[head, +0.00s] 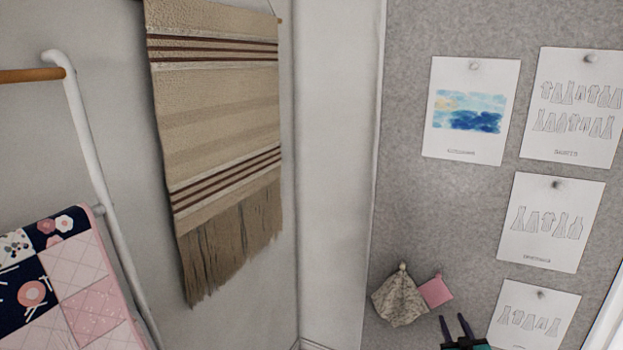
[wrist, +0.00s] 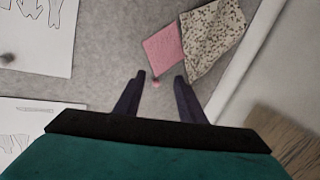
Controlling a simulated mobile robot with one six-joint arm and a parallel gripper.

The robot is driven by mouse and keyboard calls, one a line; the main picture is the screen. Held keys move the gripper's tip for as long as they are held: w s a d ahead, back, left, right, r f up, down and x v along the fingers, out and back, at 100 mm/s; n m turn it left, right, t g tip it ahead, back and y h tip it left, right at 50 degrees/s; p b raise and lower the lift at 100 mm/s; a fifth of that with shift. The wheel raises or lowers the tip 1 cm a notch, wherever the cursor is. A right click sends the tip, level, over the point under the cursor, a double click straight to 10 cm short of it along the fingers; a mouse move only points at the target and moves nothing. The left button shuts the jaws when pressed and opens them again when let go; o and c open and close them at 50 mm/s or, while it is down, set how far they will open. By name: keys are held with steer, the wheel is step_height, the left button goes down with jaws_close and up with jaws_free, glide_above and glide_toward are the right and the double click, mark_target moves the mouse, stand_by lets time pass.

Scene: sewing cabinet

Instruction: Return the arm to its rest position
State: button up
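My gripper (head: 457,328) shows at the bottom edge of the head view, right of the middle, with its two dark fingers pointing up. In the wrist view my gripper (wrist: 160,80) has its fingers apart, with nothing held between them. It is in front of the grey pinboard (head: 405,120). The rest of my arm is hidden below the head view.
A speckled cloth (head: 400,300) and a pink cloth (head: 436,291) hang on the pinboard near my gripper. Several pinned sheets (head: 550,222) are to the right. A woven hanging (head: 215,130) and a white rack (head: 95,150) with a quilt (head: 60,285) are on the left.

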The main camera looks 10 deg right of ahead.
steer(key=w+a+f+y, duration=0.2)
steer(key=w+a+f, duration=0.3)
steer(key=a, duration=0.5)
steer(key=s+a+f+g+y, duration=0.2)
steer(key=a+f+g, duration=0.4)
steer(key=a+f, duration=1.45)
steer(key=s+a+f+g, duration=0.4)
steer(key=s+a+f, duration=0.1)
steer(key=s, duration=0.2)
steer(key=s+a+f+g, duration=0.3)
steer(key=s+a+f, duration=0.1)
steer(key=s+f, duration=0.25)
steer(key=s+a+r+n+g+y, duration=0.1)
steer(key=s+g, duration=0.3)
steer(key=s, duration=0.6)
steer(key=s+a+n+g+y, duration=0.1)
steer(key=s+a+g, duration=0.3)
steer(key=s, duration=0.6)
steer(key=shift+r+g, duration=0.4)
